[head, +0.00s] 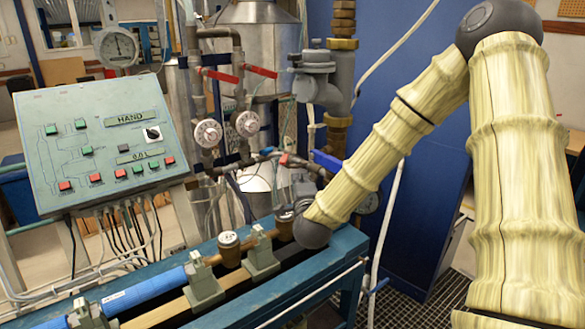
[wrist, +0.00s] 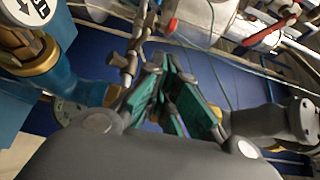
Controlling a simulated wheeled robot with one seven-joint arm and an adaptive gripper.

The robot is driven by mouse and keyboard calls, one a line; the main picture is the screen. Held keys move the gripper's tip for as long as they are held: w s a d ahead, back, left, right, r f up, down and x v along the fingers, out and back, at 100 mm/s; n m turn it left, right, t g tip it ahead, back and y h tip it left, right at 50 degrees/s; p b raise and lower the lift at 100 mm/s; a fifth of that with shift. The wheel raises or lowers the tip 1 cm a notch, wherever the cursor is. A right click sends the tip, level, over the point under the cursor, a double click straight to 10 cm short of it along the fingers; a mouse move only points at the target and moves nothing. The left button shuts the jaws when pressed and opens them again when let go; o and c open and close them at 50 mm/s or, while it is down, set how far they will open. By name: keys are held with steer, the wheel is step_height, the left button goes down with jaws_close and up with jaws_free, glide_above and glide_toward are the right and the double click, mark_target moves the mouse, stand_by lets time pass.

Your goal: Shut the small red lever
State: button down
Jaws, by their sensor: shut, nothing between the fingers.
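The small red lever (head: 284,159) shows in the head view on the pipework below and to the right of two round white-faced meters. In the wrist view a small red piece (wrist: 172,26) shows beyond my fingers, near the top middle; I cannot tell for sure that it is the same lever. My gripper (wrist: 168,72) has green-padded fingers drawn together, with nothing held. It looks apart from the red piece. In the head view my gripper is mostly hidden at the end of my arm, close to the pipes right of the lever.
Two longer red levers (head: 221,76) (head: 261,71) sit higher on the pipes. A blue lever (head: 327,161) is close to my arm. A sloped control panel (head: 95,145) stands at left. The teal bench frame (head: 335,262) runs below my arm. Pipes crowd the gripper.

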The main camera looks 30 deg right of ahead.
mark_target(285, 158)
steer(key=p+x, duration=0.4)
steer(key=x, duration=0.6)
steer(key=shift+w+a+h+b, duration=0.15)
steer(key=shift+a+h+b, duration=0.2)
steer(key=shift+b, duration=0.15)
